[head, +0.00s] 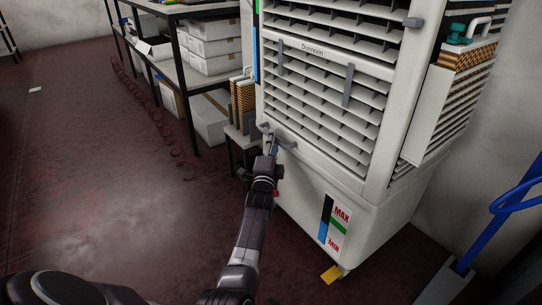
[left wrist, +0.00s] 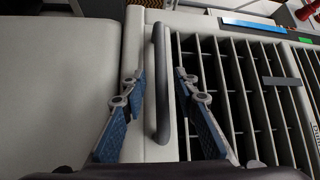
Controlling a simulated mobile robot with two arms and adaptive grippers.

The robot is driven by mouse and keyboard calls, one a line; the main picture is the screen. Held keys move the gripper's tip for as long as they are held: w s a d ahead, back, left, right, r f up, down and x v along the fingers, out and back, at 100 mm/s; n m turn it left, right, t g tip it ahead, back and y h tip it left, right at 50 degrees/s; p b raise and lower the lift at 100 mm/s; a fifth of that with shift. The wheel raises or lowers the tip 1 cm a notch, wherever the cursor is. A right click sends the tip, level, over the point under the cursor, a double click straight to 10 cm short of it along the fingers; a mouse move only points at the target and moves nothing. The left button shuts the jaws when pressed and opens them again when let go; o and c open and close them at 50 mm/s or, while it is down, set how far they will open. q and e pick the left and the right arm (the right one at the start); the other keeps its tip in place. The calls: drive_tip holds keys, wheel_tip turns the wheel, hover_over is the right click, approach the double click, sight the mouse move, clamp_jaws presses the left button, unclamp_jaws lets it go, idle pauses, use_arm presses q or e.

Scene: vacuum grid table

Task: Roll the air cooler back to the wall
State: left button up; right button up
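The air cooler (head: 345,185) is a tall white box with louvred grilles, standing in the right half of the head view. A dark grey bar handle (left wrist: 161,85) is fixed to its frame beside the louvres. My left gripper (head: 270,148) is at the cooler's left front edge. In the left wrist view my left gripper (left wrist: 160,73) is open, one blue-padded finger on each side of the handle, with gaps showing. A yellow piece (head: 331,274) shows at the cooler's lower front corner. The grey wall (head: 500,150) is behind it at the right. My right gripper is not in view.
A shelf rack (head: 185,75) with white boxes stands to the left of the cooler. A blue tubular handle (head: 505,215) on a grey base is at the right, near the cooler. A coiled hose (head: 150,105) lies along the rack. The dark red floor at left is mostly clear.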

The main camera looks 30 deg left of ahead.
use_arm(q)
drive_tip(key=v, duration=1)
drive_tip(key=shift+d, duration=0.15)
drive_tip(key=shift+s, duration=0.1)
